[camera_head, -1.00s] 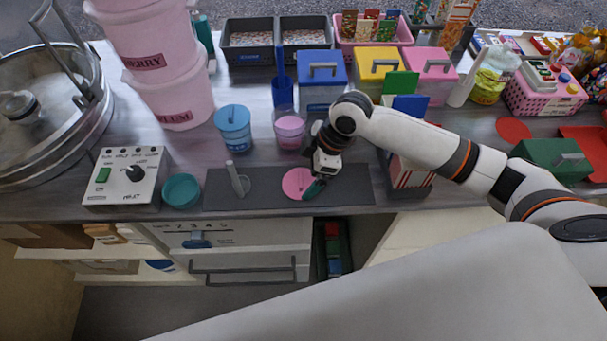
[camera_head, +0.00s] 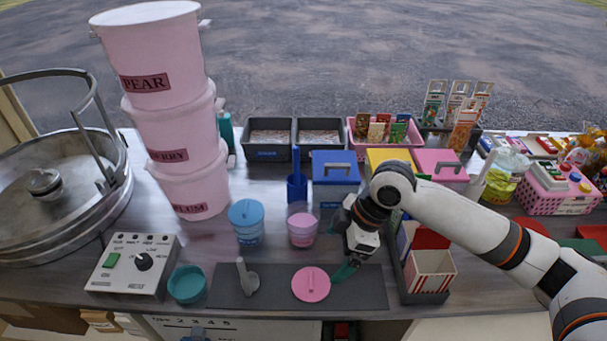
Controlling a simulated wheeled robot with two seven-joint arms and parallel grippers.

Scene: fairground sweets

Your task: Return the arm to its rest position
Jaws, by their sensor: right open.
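My right arm (camera_head: 470,220) comes in from the right and bends down over the counter. Its right gripper (camera_head: 346,270) is open and points down, its teal fingertips over the right part of the dark mat (camera_head: 368,298). A round pink lid (camera_head: 311,284) with a raised handle bar lies flat on the mat, left of the fingertips and apart from them. I see nothing between the fingers, though one finger is partly hidden. My left gripper is not in view.
A grey scoop-like piece (camera_head: 247,277) is on the mat. A pink-filled cup (camera_head: 302,231) and a blue-lidded tub (camera_head: 246,222) stand behind. A dark tray (camera_head: 427,298) with a striped box is close right. Pink buckets (camera_head: 185,140) are stacked left.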

